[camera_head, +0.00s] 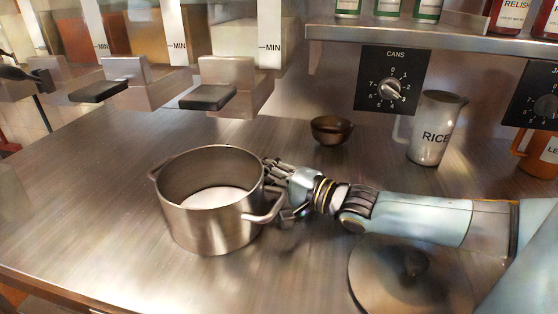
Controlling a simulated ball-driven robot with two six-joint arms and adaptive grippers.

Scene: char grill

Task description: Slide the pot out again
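A steel pot (207,219) stands upright and open on the steel counter, left of the middle. Its base inside looks pale. One handle (268,207) sticks out on its right side and another shows at its upper left. My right gripper (280,188) is at the pot's right side, by the handle, with its arm coming in from the right. Its fingers partly sit behind and beside the handle, and I cannot tell whether they close on it.
A lid (385,285) lies on the counter at the front right, under my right arm. A small dark bowl (332,131), a RICE jug (436,128) and an orange jug (538,152) stand at the back. Dispensers (225,85) hang above the back left. The counter left of the pot is clear.

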